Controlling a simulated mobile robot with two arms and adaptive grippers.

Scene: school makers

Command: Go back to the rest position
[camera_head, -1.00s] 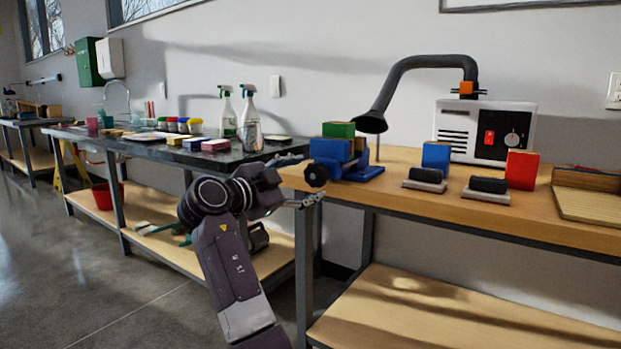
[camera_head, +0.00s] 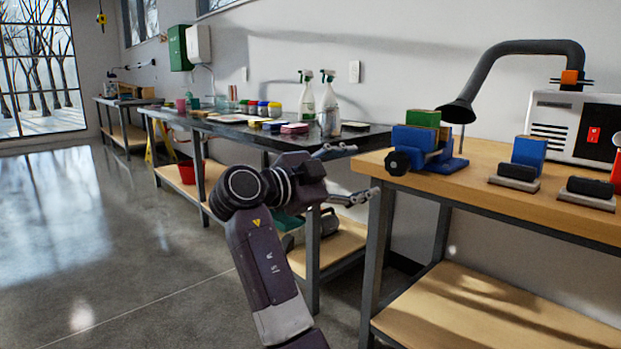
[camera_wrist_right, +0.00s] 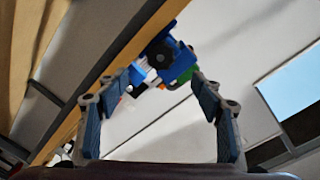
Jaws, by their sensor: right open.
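My right gripper (camera_head: 350,174) is open and empty. In the head view it is held in front of the gap between the dark-topped table and the wooden workbench, fingers pointing right. In the right wrist view its two blue-padded fingers (camera_wrist_right: 160,122) stand wide apart with nothing between them. Beyond them the blue vise (camera_wrist_right: 165,55) on the workbench shows at a tilt. The same blue vise (camera_head: 425,147) with a green-topped block in it sits at the bench's left end in the head view. My left gripper is not in view.
The wooden workbench (camera_head: 480,187) is close on the right, with black-and-grey blocks (camera_head: 515,177) and a white machine (camera_head: 560,130). The dark-topped table (camera_head: 235,129) holds spray bottles (camera_head: 328,105) and jars. A red bucket (camera_head: 187,172) is under it. Open floor (camera_head: 90,250) lies left.

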